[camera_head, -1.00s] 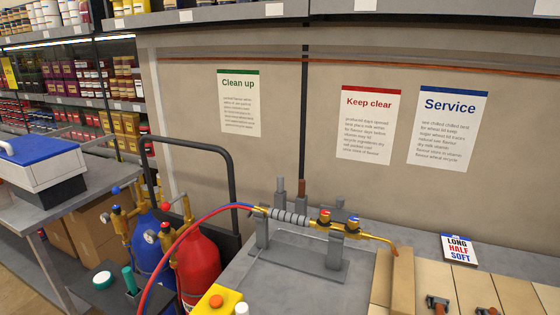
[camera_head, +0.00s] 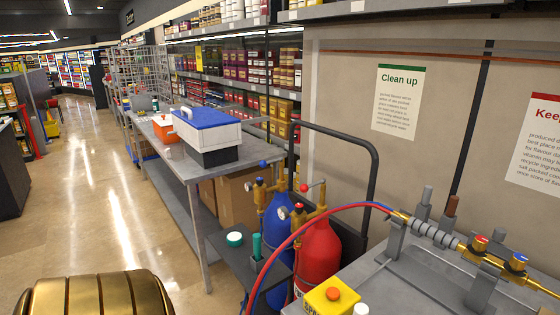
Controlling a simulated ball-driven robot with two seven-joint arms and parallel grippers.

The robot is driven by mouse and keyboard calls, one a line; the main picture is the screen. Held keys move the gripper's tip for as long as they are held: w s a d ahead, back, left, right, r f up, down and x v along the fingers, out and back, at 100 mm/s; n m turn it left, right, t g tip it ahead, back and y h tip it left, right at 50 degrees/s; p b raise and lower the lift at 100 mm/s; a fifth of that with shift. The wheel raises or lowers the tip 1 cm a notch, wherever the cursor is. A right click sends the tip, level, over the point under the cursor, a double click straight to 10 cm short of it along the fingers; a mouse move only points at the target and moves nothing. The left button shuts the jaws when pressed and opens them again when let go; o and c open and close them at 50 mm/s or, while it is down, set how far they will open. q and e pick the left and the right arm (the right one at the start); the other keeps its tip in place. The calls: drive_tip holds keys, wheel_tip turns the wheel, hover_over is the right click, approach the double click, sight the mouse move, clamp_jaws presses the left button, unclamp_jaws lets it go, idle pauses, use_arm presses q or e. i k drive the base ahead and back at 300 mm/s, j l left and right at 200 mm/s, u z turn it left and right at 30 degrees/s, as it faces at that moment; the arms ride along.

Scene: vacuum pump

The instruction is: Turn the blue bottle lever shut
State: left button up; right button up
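The blue bottle (camera_head: 276,236) stands upright beside the red bottle (camera_head: 317,252) in a cart, right of the picture's middle. On top of it is a brass valve (camera_head: 264,192) with a small blue lever (camera_head: 262,164). The lever is too small to tell how far it is turned. A gauge sits at the valve's side. The red bottle has a similar brass valve with a red lever (camera_head: 305,187). No gripper of mine is in view. A gold, ribbed rounded part at the bottom left edge looks like part of me.
A grey table (camera_head: 188,162) with a blue-lidded white box (camera_head: 207,130) stands behind and left of the bottles. A black cart handle (camera_head: 374,170) rises behind them. Red and blue hoses (camera_head: 290,235) arc in front towards the torch on the bench (camera_head: 400,290). Open floor lies left.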

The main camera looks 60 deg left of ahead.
sight(262, 163)
drive_tip(key=u, duration=1.8)
drive_tip(key=i+j+z, duration=0.15)
drive_tip(key=z, duration=0.35)
drive_tip(key=i+j+z, duration=0.1)
drive_tip(key=z, duration=0.35)
drive_tip(key=j, duration=0.1)
